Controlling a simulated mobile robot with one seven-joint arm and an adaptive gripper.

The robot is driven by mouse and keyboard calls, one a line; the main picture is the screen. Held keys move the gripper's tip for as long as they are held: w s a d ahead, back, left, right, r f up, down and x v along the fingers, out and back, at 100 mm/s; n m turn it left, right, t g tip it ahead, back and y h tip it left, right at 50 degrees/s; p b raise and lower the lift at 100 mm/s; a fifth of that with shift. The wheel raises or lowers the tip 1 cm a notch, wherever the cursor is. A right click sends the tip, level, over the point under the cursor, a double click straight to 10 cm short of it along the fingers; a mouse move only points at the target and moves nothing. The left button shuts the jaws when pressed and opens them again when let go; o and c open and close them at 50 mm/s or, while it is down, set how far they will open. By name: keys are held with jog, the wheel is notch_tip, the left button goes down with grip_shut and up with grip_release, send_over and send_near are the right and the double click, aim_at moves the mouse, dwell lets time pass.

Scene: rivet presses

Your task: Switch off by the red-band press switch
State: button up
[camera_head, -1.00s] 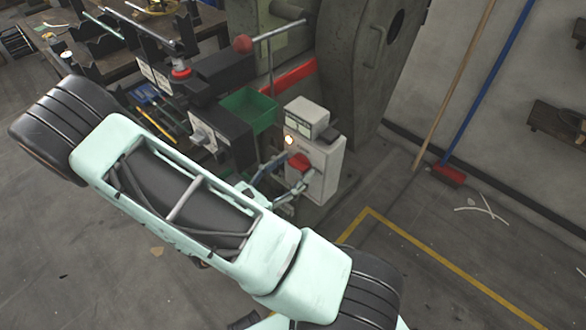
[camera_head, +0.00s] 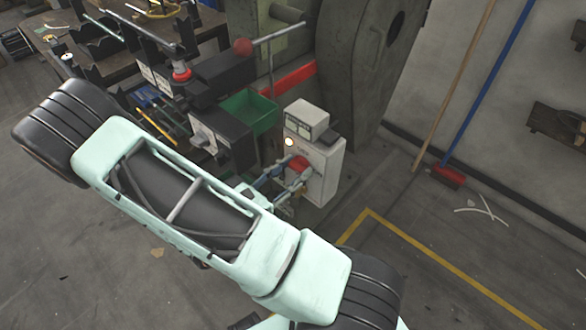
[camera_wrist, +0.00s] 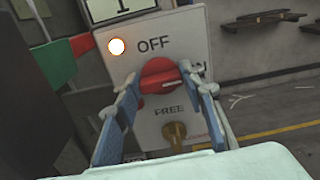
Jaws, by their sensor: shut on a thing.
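The red rotary switch (camera_wrist: 160,76) sits on a pale switch box (camera_head: 325,160), below the word OFF and above the word FREE. A label at its right is mostly hidden by a finger. In the head view the red switch (camera_head: 299,163) is partly covered by my fingers. My gripper (camera_wrist: 158,78) has its blue-padded fingers on both sides of the switch and is shut on it. The round lamp (camera_wrist: 117,46) beside OFF is lit. A red band (camera_head: 288,80) runs across the press (camera_head: 355,70) behind the box.
A brass-coloured part (camera_wrist: 175,134) hangs low on the box front. A green bin (camera_head: 249,111) stands left of the box, and a workbench (camera_head: 105,45) is at upper left. A blue-handled broom (camera_head: 487,80) leans at the right. Floor right of the box is mostly clear.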

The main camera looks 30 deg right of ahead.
jog(key=n+p, duration=0.3)
jog(key=shift+r+n, duration=0.15)
jog(key=shift+n, duration=0.15)
jog(key=n+p, duration=0.3)
jog(key=n, duration=0.2)
jog(key=shift+w, duration=0.1)
jog(key=n+p, duration=0.2)
jog(key=n, duration=0.3)
jog(key=shift+f, duration=0.2)
jog(key=shift+a+f+n+p, duration=0.15)
jog(key=shift+n+p, duration=0.5)
jog(key=shift+n, duration=1.25)
jog(key=o, duration=1.2)
jog(key=shift+c, duration=0.2)
jog(key=v, duration=1.2)
